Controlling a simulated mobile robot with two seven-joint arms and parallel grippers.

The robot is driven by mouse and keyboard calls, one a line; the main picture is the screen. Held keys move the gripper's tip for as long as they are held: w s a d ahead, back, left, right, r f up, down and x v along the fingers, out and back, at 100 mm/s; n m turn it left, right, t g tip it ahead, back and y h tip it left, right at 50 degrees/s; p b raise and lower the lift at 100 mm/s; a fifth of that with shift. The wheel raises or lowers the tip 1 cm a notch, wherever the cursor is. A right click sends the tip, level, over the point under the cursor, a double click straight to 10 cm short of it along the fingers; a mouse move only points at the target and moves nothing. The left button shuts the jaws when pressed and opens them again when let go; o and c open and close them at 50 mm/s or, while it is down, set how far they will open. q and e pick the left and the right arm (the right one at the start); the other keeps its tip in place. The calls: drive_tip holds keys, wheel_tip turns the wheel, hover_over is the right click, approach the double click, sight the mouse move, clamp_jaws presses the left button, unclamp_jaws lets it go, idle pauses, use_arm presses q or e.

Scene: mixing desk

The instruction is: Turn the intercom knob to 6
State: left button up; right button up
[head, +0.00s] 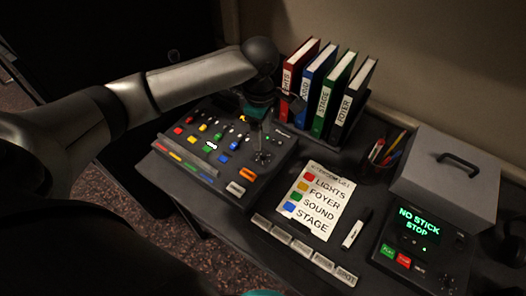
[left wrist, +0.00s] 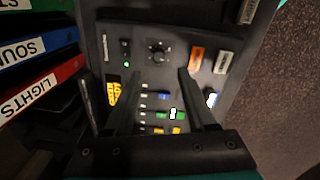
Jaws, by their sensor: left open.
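The mixing desk (head: 285,150) is a black panel with coloured buttons and sliders. A small round black knob with dial marks around it (head: 262,157) sits on its right part. The knob (left wrist: 158,50) also shows in the left wrist view, just beyond the fingertips. Its lettering and pointer setting are too small to read. My left gripper (head: 262,138) points down over the desk near the knob. In the left wrist view the two fingers (left wrist: 160,76) are apart with nothing between them, and the knob lies roughly in line with the gap.
Several upright binders (head: 318,92) stand behind the desk, close to my left gripper. To the right lie a white label sheet (head: 318,225), a marker (head: 356,228), a pen cup (head: 377,165), a grey box (head: 455,185) and a device with a green display (head: 418,226).

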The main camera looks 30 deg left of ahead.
sight(263, 153)
use_arm(q)
wheel_tip(263, 153, down, 6)
drive_tip(key=shift+w+f+b, duration=0.15)
drive_tip(key=shift+f+b, duration=0.1)
drive_tip(key=shift+b, duration=0.65)
drive_tip(key=shift+f, duration=0.6)
use_arm(e)
drive_tip(key=shift+w+a+f, duration=0.1)
drive_tip(key=shift+w+f, duration=0.35)
drive_tip(key=shift+f, duration=0.15)
drive_tip(key=shift+w+f, duration=0.4)
drive_tip(key=shift+f, duration=0.2)
use_arm(q)
drive_tip(key=shift+c, duration=0.3)
clamp_jaws()
use_arm(e)
drive_tip(key=shift+s, duration=0.2)
